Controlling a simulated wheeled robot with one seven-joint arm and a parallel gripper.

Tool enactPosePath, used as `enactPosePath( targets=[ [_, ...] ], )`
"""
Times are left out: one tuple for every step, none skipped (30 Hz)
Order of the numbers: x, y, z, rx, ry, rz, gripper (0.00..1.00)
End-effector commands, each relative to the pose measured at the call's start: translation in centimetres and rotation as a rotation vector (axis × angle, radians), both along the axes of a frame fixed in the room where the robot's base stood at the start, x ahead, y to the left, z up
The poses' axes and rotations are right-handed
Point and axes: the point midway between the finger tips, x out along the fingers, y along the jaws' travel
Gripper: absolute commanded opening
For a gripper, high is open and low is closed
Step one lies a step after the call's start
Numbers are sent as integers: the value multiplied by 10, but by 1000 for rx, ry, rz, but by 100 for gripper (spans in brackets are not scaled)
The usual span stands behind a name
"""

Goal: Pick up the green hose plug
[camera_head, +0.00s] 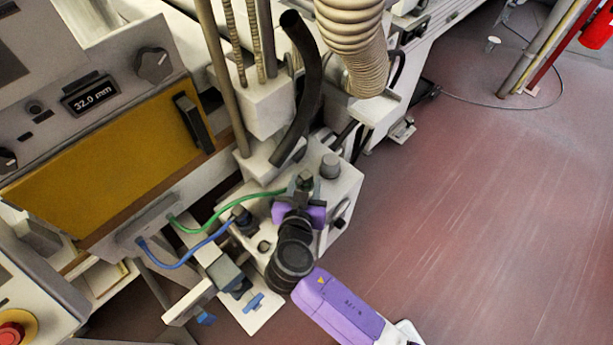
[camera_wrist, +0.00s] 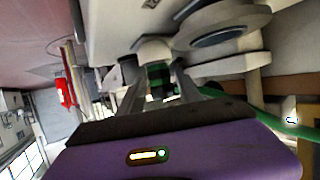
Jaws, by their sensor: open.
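The green hose plug (camera_wrist: 158,79), dark with green bands, shows in the wrist view between the two fingers of my gripper (camera_wrist: 161,92). The fingers stand apart, one on each side of it; contact cannot be told. In the head view my gripper (camera_head: 301,194), dark and purple, is over the right part of the white fixture block. The green hose (camera_head: 222,208) runs from the panel on the left up to the gripper, and the plug there (camera_head: 304,180) is mostly hidden by it. The green hose also shows at the right of the wrist view (camera_wrist: 293,132).
A blue hose (camera_head: 187,260) with its own dark plug (camera_head: 241,215) lies just left of my gripper. A thick black tube (camera_head: 304,95) and a grey post (camera_head: 222,75) rise behind it. A white block (camera_head: 343,195) is at its right. Open floor (camera_head: 480,220) lies farther right.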

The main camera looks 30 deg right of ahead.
Motion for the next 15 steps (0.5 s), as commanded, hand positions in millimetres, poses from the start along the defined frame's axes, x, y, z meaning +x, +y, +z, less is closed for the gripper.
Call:
enactPosePath(
  targets=[
    [4, -3, -1, -1, 1, -1, 41],
    [7, -5, -2, -1, 1, -1, 41],
    [12, -9, -4, 0, 1, -2, 41],
    [15, -11, -6, 0, 1, -1, 41],
    [19, -14, -8, 1, 1, -1, 41],
    [23, -16, -10, 0, 1, 0, 41],
    [26, -18, -12, 0, 1, 0, 41],
    [29, -20, -14, -1, 2, 0, 41],
    [32, -22, -15, -1, 1, 0, 41],
    [34, -24, -16, 0, 1, 0, 41],
    [35, -25, -17, 0, 1, 0, 41],
    [36, -25, -18, 1, 1, 0, 41],
    [36, -26, -19, 1, 1, 1, 41],
    [37, -26, -19, 1, 1, 1, 41],
    [37, -26, -19, 1, 1, 1, 41]
  ],
)
